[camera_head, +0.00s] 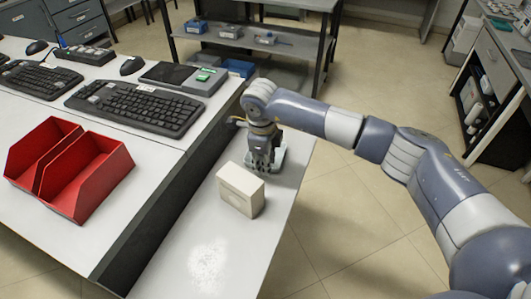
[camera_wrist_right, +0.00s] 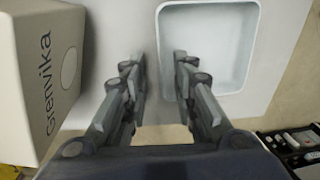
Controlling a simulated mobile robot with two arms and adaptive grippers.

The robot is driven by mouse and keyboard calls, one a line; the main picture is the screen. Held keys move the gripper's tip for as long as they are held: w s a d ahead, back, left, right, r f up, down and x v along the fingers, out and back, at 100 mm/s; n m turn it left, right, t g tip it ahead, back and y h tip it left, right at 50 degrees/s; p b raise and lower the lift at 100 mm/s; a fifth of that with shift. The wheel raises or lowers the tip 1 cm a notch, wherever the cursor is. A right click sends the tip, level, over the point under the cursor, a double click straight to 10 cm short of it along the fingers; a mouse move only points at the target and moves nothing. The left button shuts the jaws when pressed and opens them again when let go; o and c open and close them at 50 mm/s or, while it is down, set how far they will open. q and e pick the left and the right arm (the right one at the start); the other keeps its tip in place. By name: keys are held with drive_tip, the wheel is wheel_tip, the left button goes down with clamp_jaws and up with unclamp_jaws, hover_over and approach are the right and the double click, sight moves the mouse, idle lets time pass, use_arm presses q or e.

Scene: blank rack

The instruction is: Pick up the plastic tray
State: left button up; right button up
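The plastic tray (camera_wrist_right: 215,40) is a pale, shallow, rounded square tray on the white bench top. In the head view the tray (camera_head: 281,157) is mostly hidden behind my right gripper (camera_head: 263,166). In the wrist view my right gripper (camera_wrist_right: 159,62) is open, its two fingers apart with nothing gripped. The tray's left wall lies between the fingertips in that picture, with the right fingertip over the tray's inside. I cannot tell whether the fingers touch the tray. My left gripper is not in view.
A cream box (camera_head: 240,189) stands close to the gripper; the box (camera_wrist_right: 40,80) fills the wrist view's left side. Red bins (camera_head: 85,175), keyboards (camera_head: 135,107) and a dark divider (camera_head: 170,195) lie further left. The bench's front part is clear.

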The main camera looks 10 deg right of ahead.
wheel_tip(320, 180, down, 2)
drive_tip(key=shift+w+d+f, duration=0.1)
drive_tip(key=shift+w, duration=0.05)
clamp_jaws()
